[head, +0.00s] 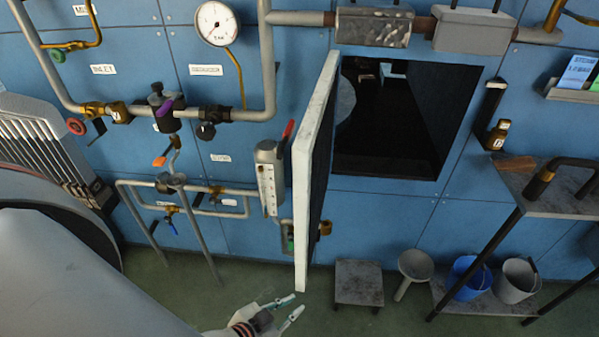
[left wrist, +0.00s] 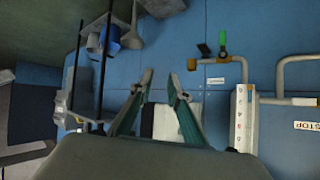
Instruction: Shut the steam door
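The steam door (head: 303,185) stands open in the head view, swung out from the wall. I see it nearly edge-on, with a pale edge and a dark face to the right. Its dark rectangular opening (head: 395,125) is uncovered to the right of the door. My left gripper (head: 298,303) is below the door's lower end, fingers apart and nothing visible between them. In the left wrist view its fingertips (left wrist: 161,82) are also apart. A white and dark patch shows behind the fingers there; I cannot tell what it is. My right gripper is not in view.
Left of the door are a sight-glass box (head: 269,178), pipes and valves, and a pressure gauge (head: 217,23). Right of it, a small stool (head: 359,283), a blue bucket (head: 468,277) and a metal shelf (head: 555,192) stand by the wall. A large grey cylinder fills the lower left.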

